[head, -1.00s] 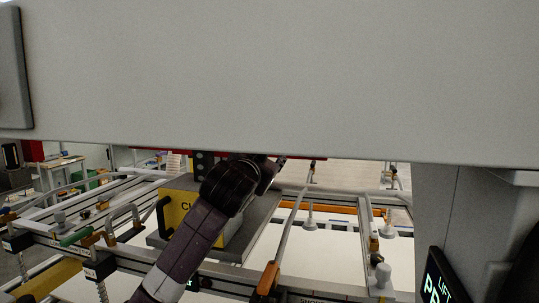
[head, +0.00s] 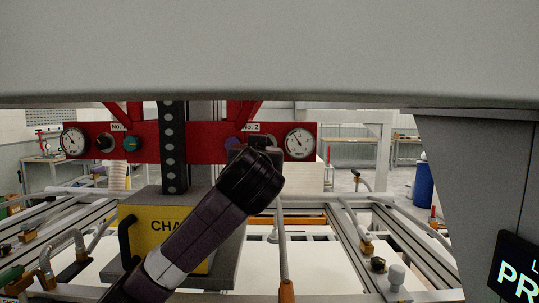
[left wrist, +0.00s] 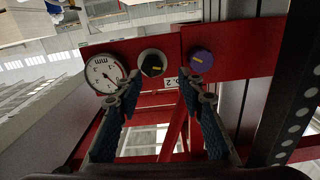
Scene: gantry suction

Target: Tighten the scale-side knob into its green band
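A red panel (head: 200,128) carries gauges and knobs either side of a dark, dotted vertical strip (head: 172,150). In the left wrist view, the No. 2 side has a white dial gauge (left wrist: 104,74), a black knob (left wrist: 152,63) with a yellow mark and a purple knob (left wrist: 201,60). I cannot tell which is the scale-side knob; no green band is discernible. My left gripper (left wrist: 164,82) is open, fingers apart, with the black knob beyond the gap; no contact is visible. In the head view it is largely hidden behind my left wrist. My right gripper is out of view.
The No. 1 side has a gauge (head: 73,141), a black knob (head: 104,142) and a teal knob (head: 131,144). A yellow-fronted box (head: 150,230) and a rail frame with clamps lie below. A large grey beam (head: 270,50) crosses overhead.

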